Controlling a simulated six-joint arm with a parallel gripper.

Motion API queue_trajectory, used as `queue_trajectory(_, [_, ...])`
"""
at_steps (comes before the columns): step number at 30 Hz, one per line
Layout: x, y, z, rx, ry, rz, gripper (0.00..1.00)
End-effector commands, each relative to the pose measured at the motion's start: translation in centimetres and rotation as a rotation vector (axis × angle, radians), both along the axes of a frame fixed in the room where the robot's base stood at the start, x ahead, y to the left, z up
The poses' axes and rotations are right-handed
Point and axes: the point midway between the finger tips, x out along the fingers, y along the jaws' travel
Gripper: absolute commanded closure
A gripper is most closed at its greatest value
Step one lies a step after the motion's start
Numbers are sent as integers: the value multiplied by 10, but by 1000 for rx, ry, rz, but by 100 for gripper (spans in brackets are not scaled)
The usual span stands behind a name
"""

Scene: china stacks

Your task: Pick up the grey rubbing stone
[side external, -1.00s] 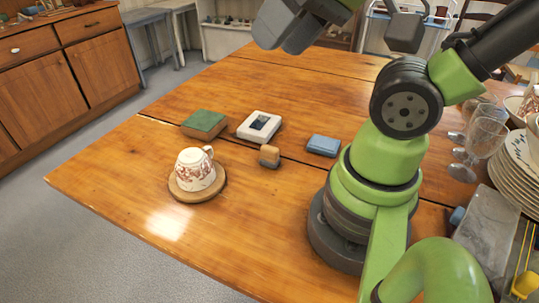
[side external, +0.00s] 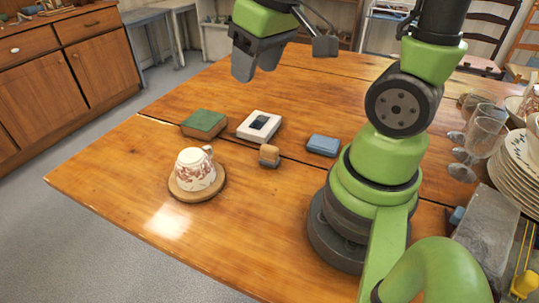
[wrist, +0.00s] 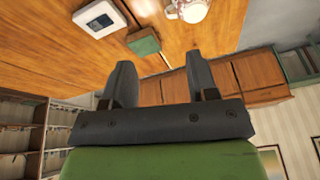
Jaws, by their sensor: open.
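A small dark grey piece (side external: 259,122), which looks like the grey rubbing stone, lies on a white square block (side external: 245,131) near the table's middle. It also shows as a small grey piece (wrist: 103,20) on the white block at upper left in the wrist view. A small block with a tan top and grey lower part (side external: 269,155) stands nearer the side camera. My gripper (side external: 257,72) is open and empty, raised well above the table beyond the white block. In the wrist view, its two fingers (wrist: 158,67) are spread apart with nothing between them.
A green-topped block (side external: 204,123) lies left of the white block, a blue block (side external: 324,145) to its right. An upturned patterned cup (side external: 196,170) rests on a round wooden board (side external: 177,194). Glasses (side external: 480,142) and stacked plates (side external: 510,178) stand at right. The far table is clear.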

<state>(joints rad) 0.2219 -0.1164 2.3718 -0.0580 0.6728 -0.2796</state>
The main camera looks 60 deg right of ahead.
Motion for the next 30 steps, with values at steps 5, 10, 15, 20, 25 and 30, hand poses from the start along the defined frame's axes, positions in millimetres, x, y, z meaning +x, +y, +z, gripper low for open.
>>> queue_trajectory(5, [13, -36, -57, -35, 172, 80, 47])
queue_trajectory(10, [11, -58, -101, -34, 272, 158, 47])
queue_trajectory(15, [8, -66, -122, -26, 313, 197, 47])
queue_trajectory(20, [7, -66, -142, -24, 321, 204, 47])
queue_trajectory(25, [7, -66, -162, -24, 320, 202, 47])
queue_trajectory(30, [7, -65, -172, -26, 317, 201, 47])
